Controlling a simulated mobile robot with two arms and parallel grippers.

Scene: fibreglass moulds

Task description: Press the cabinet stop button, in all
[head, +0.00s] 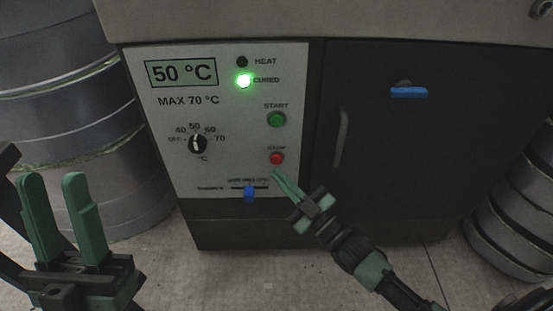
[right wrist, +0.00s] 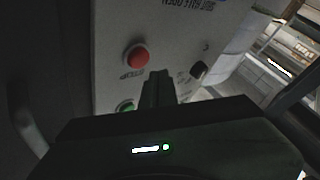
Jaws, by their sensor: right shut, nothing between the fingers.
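The red stop button (head: 277,158) is on the light control panel (head: 180,125) of the dark cabinet, below the green start button (head: 276,119). In the right wrist view the red button (right wrist: 136,57) shows just left of my fingertips. My right gripper (head: 276,174) is shut and empty, its tips just below the stop button in the head view. I cannot tell if the tips touch the panel; the button itself shows uncovered. My left gripper (head: 57,185) is open and empty at the lower left, away from the panel.
The panel has a temperature dial (head: 198,144), a 50 °C display (head: 181,72), a lit green CURED lamp (head: 244,80), an unlit HEAT lamp (head: 242,62) and a blue slider (head: 249,193). A cabinet door (head: 440,140) is at right. Stacked grey drums (head: 70,90) stand at left.

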